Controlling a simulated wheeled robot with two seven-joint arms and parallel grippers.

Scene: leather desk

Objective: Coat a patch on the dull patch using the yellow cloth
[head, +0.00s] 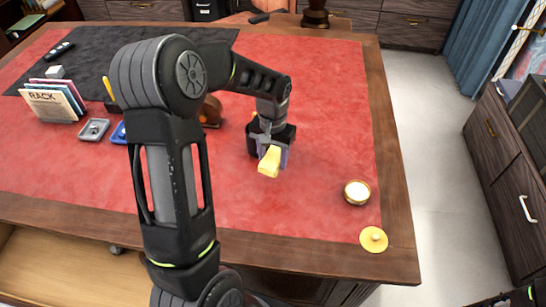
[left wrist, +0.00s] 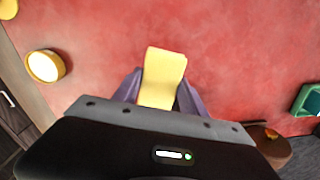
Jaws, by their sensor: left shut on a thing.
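The yellow cloth (head: 269,161) is held between the fingers of my left gripper (head: 270,150) over the red leather desk top (head: 320,95). In the left wrist view the cloth (left wrist: 163,75) sticks out beyond the two purple fingers (left wrist: 158,92), which are shut on it. I cannot tell whether the cloth touches the leather. A small round tub with pale contents (head: 357,192) stands open at the desk's right side, with a yellow lid (head: 373,239) near the front right corner. I cannot make out a distinct dull patch. My right gripper is not clearly in view.
At the left stand a rack of papers (head: 52,103), a grey tray (head: 94,130) and a blue item (head: 119,133). A brown object (head: 211,111) is partly behind my left arm. A dark mat (head: 110,50) covers the back left. The leather between gripper and tub is clear.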

